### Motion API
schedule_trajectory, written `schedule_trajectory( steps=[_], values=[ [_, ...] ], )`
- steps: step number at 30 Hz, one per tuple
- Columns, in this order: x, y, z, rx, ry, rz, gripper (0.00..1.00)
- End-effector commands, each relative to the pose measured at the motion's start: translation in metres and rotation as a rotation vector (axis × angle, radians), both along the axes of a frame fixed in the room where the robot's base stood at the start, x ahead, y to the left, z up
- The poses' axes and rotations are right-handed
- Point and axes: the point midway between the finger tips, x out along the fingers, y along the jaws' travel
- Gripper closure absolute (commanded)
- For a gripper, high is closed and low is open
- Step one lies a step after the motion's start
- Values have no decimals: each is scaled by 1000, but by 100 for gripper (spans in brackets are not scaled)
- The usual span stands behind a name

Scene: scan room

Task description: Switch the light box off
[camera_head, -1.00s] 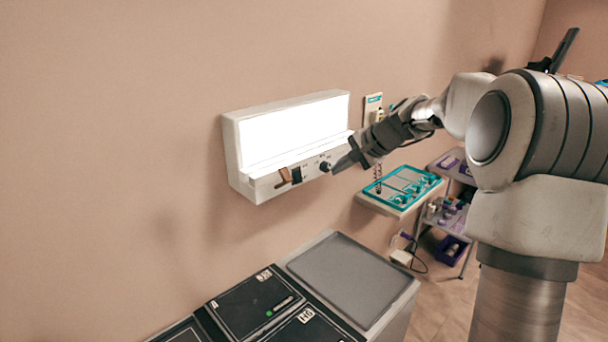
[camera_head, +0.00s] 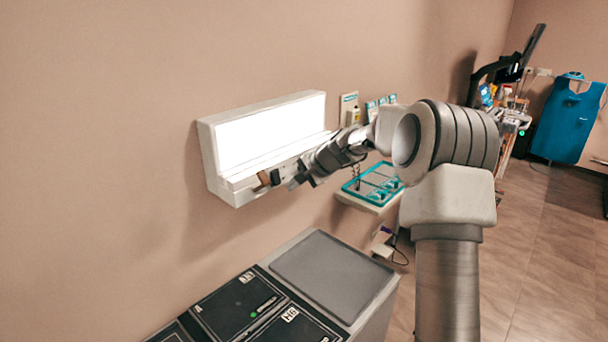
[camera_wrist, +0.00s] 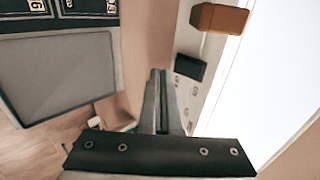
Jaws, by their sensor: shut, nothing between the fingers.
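The light box (camera_head: 212,165) hangs on the wall with its white panel (camera_head: 270,133) lit. In the wrist view the bright panel (camera_wrist: 268,75) fills the right side. Along the box's lower front strip are a brown block-like control (camera_wrist: 219,18) and a black rocker-like switch (camera_wrist: 189,65). In the head view the brown control (camera_head: 262,179) and the black switch (camera_head: 276,176) show just left of my gripper. My gripper (camera_head: 294,184) is shut and empty, in front of the strip. In the wrist view its fingertips (camera_wrist: 158,74) point toward the strip beside the black switch; I cannot tell whether they touch it.
Below stands a cabinet with a grey top (camera_head: 330,275) and black lidded bins (camera_head: 236,304). A teal-framed tray (camera_head: 373,184) sits on a small wall shelf to the right. A blue apron (camera_head: 568,120) hangs farther right. Open floor lies right of my arm.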

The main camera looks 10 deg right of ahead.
Motion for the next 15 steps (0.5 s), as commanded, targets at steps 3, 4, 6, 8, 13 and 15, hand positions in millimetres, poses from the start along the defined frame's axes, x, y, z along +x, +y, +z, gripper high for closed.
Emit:
schedule_trajectory(
  steps=[3, 4, 6, 8, 13, 15],
  values=[
    [14, 10, 1, -2, -2, 3, 100],
    [16, 11, 0, -1, -2, 2, 100],
    [21, 14, -1, -1, -2, 1, 100],
    [23, 16, -2, -1, -3, 1, 100],
    [26, 17, -4, -1, -2, -1, 100],
    [26, 17, -4, -1, -2, -1, 100]
  ],
)
